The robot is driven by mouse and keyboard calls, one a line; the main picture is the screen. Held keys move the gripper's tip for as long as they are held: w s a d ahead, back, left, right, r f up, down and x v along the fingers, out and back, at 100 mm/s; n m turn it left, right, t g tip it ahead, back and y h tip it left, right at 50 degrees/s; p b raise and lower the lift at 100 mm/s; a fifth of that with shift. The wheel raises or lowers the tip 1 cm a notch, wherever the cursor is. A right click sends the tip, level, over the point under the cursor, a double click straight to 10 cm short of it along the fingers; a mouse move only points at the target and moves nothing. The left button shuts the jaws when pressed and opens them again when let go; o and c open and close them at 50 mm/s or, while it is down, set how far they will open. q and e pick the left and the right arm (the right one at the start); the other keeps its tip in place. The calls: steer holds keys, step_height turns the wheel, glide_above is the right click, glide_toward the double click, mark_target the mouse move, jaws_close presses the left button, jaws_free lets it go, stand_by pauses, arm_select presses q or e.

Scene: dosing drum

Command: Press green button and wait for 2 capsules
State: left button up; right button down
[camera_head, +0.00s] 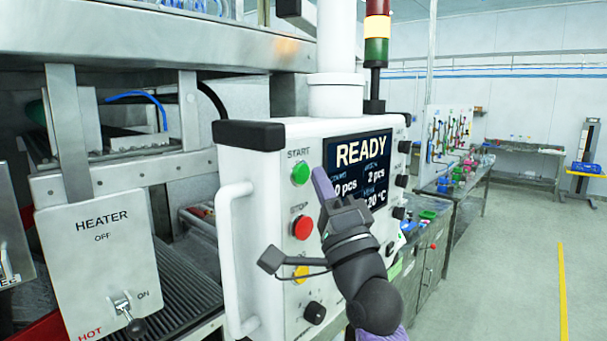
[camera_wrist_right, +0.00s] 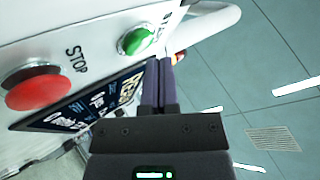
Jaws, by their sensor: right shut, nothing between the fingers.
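The green START button (camera_head: 300,173) is on the face of a white control box (camera_head: 262,230). It also shows in the right wrist view (camera_wrist_right: 134,39), at the top. The screen (camera_head: 357,160) reads READY, with 0 pcs at left and 2 pcs at right. My right gripper (camera_head: 318,172) is shut and empty. In the head view its fingertips appear just right of the green button, in front of the box. In the wrist view the fingers (camera_wrist_right: 158,68) stand beside the button, apart from it in the picture. No capsules can be made out. My left gripper is not in view.
A red STOP button (camera_head: 302,227), a yellow button (camera_head: 301,273) and a black knob (camera_head: 314,312) sit below the green one. A white handle (camera_head: 228,255) stands out at the box's left. A heater panel (camera_head: 98,260) is further left. Open floor lies at right.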

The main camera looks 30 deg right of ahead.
steer(key=shift+w, duration=0.1)
stand_by(0.7)
steer(key=shift+w+a, duration=0.15)
steer(key=shift+w, duration=0.15)
